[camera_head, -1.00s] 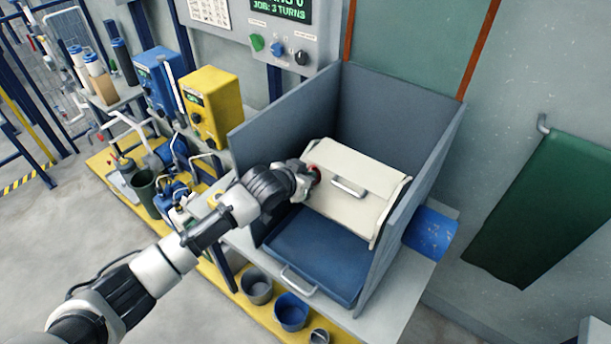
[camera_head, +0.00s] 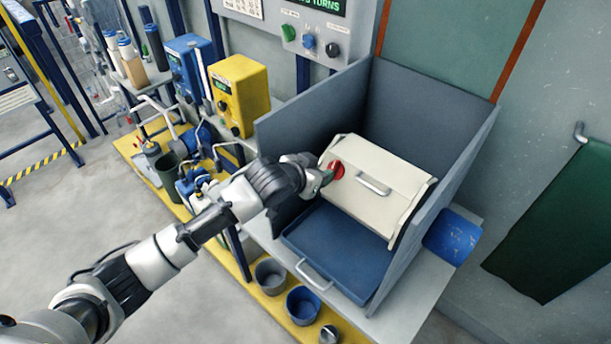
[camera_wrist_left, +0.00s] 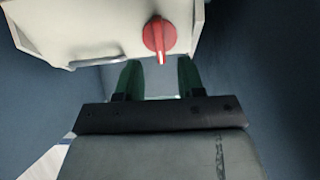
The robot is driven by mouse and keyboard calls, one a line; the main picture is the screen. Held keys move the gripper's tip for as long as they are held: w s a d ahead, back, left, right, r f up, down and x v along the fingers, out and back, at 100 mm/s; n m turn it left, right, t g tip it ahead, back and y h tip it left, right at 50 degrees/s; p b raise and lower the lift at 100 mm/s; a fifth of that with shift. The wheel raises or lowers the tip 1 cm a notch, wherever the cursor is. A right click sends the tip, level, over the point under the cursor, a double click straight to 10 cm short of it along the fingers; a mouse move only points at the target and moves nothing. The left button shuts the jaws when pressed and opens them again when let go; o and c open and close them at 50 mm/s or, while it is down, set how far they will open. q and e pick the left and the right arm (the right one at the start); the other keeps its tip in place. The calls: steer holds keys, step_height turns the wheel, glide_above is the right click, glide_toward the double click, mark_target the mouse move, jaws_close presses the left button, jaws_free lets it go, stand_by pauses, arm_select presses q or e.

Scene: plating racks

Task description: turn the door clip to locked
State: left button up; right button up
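The door clip (camera_head: 337,169) is a red round knob with a raised grip on the left part of a cream door panel (camera_head: 385,180). In the left wrist view the clip (camera_wrist_left: 159,36) has its grip with a pale end pointing down toward my gripper. My left gripper (camera_head: 326,178) is just left of the clip in the head view. In the left wrist view its two green fingers (camera_wrist_left: 158,76) are apart with nothing between them, and the clip lies just beyond the tips. My right gripper is in neither view.
The cream panel has a metal handle (camera_head: 373,184). It sits in a grey-walled bay (camera_head: 425,110) with a blue tray (camera_head: 335,250) in front. Yellow and blue boxes (camera_head: 240,92) stand to the left. Buckets (camera_head: 303,304) stand below.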

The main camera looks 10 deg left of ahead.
arm_select(q)
steer(key=v, duration=0.6)
steer(key=shift+b, duration=0.45)
